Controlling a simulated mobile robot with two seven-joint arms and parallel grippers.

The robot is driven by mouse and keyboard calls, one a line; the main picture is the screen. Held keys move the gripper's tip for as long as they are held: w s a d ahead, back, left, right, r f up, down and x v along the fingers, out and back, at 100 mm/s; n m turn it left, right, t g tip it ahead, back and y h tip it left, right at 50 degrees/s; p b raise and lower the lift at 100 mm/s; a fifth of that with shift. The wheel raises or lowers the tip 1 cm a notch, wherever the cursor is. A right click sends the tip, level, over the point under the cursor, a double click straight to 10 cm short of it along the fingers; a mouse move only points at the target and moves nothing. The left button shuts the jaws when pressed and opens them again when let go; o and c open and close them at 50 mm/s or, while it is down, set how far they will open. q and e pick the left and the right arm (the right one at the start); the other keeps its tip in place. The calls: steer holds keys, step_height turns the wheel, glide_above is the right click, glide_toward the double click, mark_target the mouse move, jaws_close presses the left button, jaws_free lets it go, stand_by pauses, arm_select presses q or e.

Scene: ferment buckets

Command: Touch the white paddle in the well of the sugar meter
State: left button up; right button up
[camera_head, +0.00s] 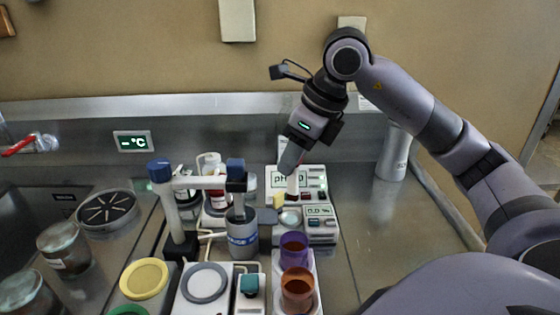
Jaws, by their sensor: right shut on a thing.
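My right gripper (291,160) points down over the back of the bench. It is shut on a slim white piece (292,184), which looks like the white paddle and hangs below the fingers in front of the pH meter (315,176). The sugar meter (321,224) is a small white box with a display reading about 0.0 %. Its round pale well (290,218) is on its left side, a little nearer to me than the paddle. The paddle appears above and apart from the well. Its lower tip is hard to make out. My left gripper is not in view.
A grey-blue cup (242,238) and a stand with blue caps (175,215) are left of the well. Purple (293,250) and orange (297,288) cups stand in front. Glass jars (64,248) are at left. The bench right of the meters is clear (365,225).

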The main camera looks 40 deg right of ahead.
steer(key=shift+m, duration=0.3)
steer(key=shift+w+d+f+b, duration=0.15)
steer(key=shift+f+b, duration=0.75)
steer(key=shift+f, duration=0.05)
steer(key=shift+w+d+f+b, duration=0.15)
steer(key=shift+w+f+b, duration=0.05)
steer(key=shift+f+b, duration=0.7)
steer(key=shift+w+d+f+b, duration=0.15)
steer(key=shift+f+b, duration=0.7)
steer(key=shift+f, duration=0.1)
steer(key=shift+f+b, duration=0.4)
steer(key=shift+f, duration=0.15)
steer(key=shift+r, duration=0.15)
step_height(320, 180, up, 6)
steer(key=p, duration=0.5)
steer(key=shift+p, duration=0.4)
